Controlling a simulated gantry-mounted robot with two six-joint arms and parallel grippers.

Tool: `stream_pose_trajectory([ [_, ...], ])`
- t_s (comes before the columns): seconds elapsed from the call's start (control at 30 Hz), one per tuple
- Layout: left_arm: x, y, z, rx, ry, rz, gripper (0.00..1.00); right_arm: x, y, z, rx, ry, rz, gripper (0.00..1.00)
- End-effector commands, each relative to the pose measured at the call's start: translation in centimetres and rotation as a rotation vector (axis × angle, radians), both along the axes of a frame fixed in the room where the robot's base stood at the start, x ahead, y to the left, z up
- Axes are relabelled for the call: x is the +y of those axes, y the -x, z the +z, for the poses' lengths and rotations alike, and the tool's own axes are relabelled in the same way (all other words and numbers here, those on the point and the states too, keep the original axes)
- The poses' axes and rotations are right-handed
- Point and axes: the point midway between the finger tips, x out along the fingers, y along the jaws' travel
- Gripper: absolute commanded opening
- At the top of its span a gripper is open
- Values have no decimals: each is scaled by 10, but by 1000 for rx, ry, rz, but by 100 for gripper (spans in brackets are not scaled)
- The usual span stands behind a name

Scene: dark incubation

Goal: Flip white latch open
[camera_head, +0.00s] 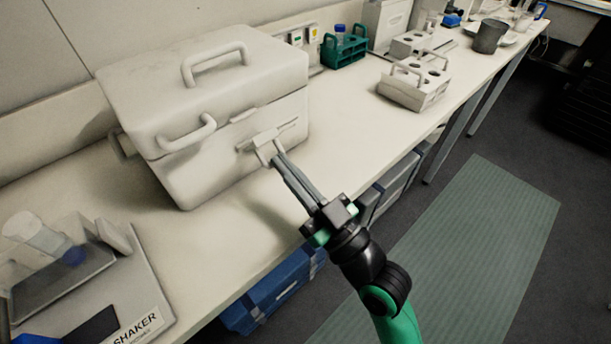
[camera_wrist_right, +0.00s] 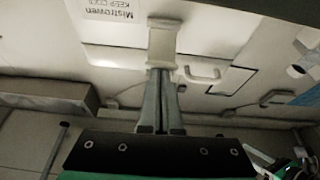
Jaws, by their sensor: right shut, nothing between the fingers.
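A white lidded box (camera_head: 235,140) with a handle on its lid stands on the bench. The white latch (camera_head: 265,143) is on the box's front face, near the seam of the lid. It also shows in the right wrist view (camera_wrist_right: 164,40) as a pale strip with a wider lower end. My right gripper (camera_head: 278,160) is shut and empty, with its fingertips at the latch's lower end. In the right wrist view the fingertips (camera_wrist_right: 160,74) meet or nearly meet that end; contact is unclear. My left gripper is out of view.
A shaker (camera_head: 140,285) with a tube stands at the front left. A green tube rack (camera_head: 345,50) and white racks (camera_head: 415,85) stand farther right on the bench. Blue bins (camera_head: 275,290) sit below the bench. The bench in front of the box is clear.

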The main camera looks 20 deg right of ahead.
Motion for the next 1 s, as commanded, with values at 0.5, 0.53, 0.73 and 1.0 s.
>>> stream_pose_trajectory([
  [0.5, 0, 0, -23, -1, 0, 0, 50, 3, 0, -21, 2, 1, 5, 0],
  [0.53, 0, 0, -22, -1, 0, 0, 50, 3, 0, -20, 2, 1, 5, 0],
  [0.73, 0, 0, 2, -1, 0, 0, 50, 3, 10, 5, 0, 0, 13, 0],
  [1.0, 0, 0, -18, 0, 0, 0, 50, -5, 39, -43, 7, -1, 18, 0],
])
